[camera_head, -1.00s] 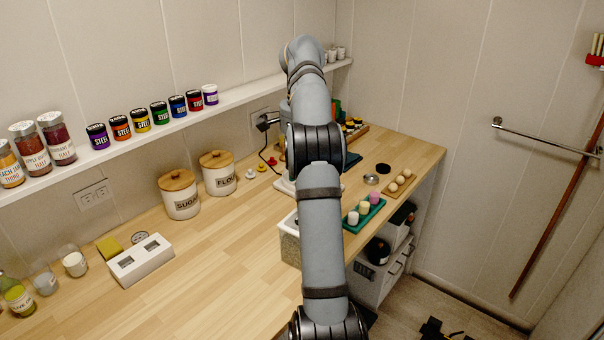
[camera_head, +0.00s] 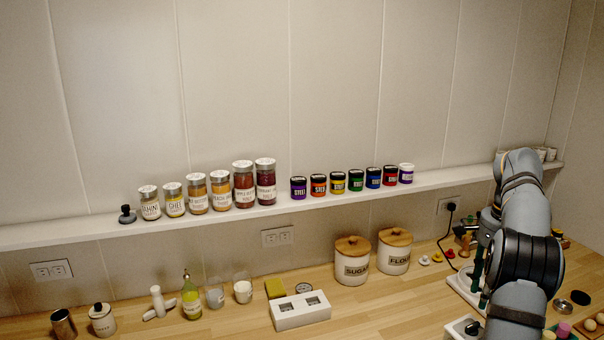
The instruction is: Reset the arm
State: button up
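My arm shows at the right of the head view, its grey links rising from the bottom edge and bending over the right part of the wooden counter (camera_head: 390,318). My gripper is not in view; the end of the arm is hidden behind its own links. Whether it holds anything cannot be seen.
Sugar (camera_head: 352,262) and flour (camera_head: 394,252) canisters stand on the counter. A white block (camera_head: 300,311), a green bottle (camera_head: 191,296) and glasses stand farther left.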

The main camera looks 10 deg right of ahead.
aim_at(475, 325)
notch_tip(475, 325, down, 10)
jog(key=shift+r, duration=0.25)
jog(key=shift+r, duration=0.1)
dwell(0.4)
